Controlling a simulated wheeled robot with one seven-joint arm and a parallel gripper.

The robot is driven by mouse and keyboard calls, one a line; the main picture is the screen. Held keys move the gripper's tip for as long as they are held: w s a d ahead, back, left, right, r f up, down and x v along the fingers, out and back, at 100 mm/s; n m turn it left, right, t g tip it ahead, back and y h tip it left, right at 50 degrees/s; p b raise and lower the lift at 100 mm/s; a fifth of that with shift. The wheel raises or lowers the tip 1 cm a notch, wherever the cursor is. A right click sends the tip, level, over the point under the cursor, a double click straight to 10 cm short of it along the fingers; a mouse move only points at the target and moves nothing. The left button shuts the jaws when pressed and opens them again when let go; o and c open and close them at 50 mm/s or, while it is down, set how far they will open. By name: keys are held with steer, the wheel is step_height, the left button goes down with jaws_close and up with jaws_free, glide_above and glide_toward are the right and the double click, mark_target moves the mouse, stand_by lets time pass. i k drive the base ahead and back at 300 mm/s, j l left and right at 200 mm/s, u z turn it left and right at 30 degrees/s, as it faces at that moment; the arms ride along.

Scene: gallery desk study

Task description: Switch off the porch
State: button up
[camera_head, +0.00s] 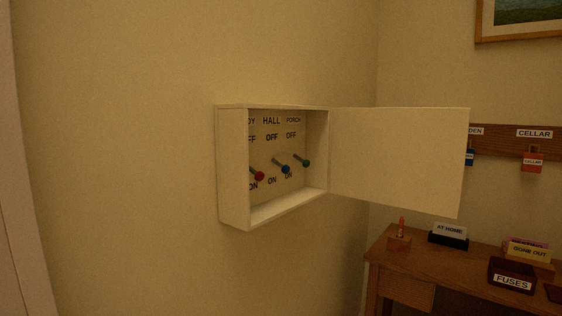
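A white switch box (233,170) is fixed to the wall, and its door (400,160) stands wide open to the right. Inside is a row of three levers under labels. The porch lever (305,162) has a green knob and is the rightmost, under the label PORCH. It points down toward ON, with OFF printed above it. The hall lever (284,168) with a blue knob is in the middle, and a red-knobbed lever (258,175) is at the left, its label partly hidden by the box's side wall. Both also point down toward ON. My gripper is not in view.
A wooden desk (400,265) stands at the lower right, with a FUSES box (511,275), an AT HOME sign (449,234) and a GONE OUT sign (528,252). A rack (500,139) with tagged hooks hangs above. The wall left of the switch box is clear.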

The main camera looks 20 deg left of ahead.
mark_target(307, 163)
steer(key=i+l+u, duration=0.25)
steer(key=i+u, duration=0.15)
steer(key=i+l+u, duration=0.35)
steer(key=i, duration=0.2)
steer(key=i+l+u, duration=0.4)
steer(key=l, duration=0.2)
